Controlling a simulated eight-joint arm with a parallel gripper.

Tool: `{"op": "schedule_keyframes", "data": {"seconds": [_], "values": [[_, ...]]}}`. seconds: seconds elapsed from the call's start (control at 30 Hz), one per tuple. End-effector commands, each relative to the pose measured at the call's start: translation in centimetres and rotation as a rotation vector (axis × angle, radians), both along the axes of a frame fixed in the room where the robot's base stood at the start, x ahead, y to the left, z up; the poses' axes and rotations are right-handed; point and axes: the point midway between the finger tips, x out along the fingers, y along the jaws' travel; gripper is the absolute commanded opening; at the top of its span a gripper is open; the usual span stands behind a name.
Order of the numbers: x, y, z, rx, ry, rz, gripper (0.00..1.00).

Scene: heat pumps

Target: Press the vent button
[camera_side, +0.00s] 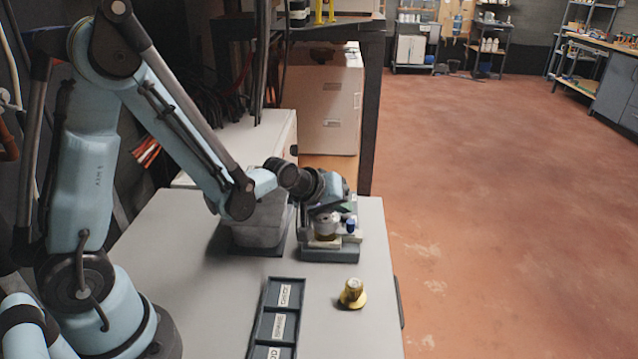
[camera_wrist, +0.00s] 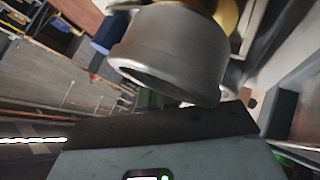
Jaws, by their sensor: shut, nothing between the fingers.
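A heat pump unit (camera_side: 330,254) stands on the table on a dark base. It carries a round silver part with a gold-brown lower band (camera_side: 325,226) and a small blue knob with a pale base (camera_side: 350,225). I cannot tell for certain which part is the vent button. My gripper (camera_side: 331,205) is shut and empty, pointing down just above or behind the silver part; its fingertips are largely hidden. In the wrist view a large grey metal cup-shaped part (camera_wrist: 172,50) fills the upper middle, very close, with a blue piece (camera_wrist: 108,34) at its left.
A dark tray with labelled compartments (camera_side: 262,321) lies at the table's front. A loose brass fitting with a yellow flange (camera_side: 352,294) stands right of it. A grey block-shaped unit (camera_side: 258,228) stands left of the pump. The grey table (camera_side: 190,290) is clear at the left front.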

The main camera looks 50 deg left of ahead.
Motion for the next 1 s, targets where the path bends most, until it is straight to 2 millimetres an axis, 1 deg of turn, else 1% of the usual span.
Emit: {"op": "schedule_keyframes", "data": {"seconds": [0.03,0.3,0.77,1.0], "values": [[-0.27,-0.55,-0.74,-0.013,0.028,-0.007,0.0],[-0.28,-0.62,-0.9,-0.016,0.027,-0.008,0.0],[-0.31,-0.64,-0.85,-0.016,0.027,-0.008,0.0],[-0.59,-0.98,-0.08,-0.016,0.028,-0.009,0.0]]}}
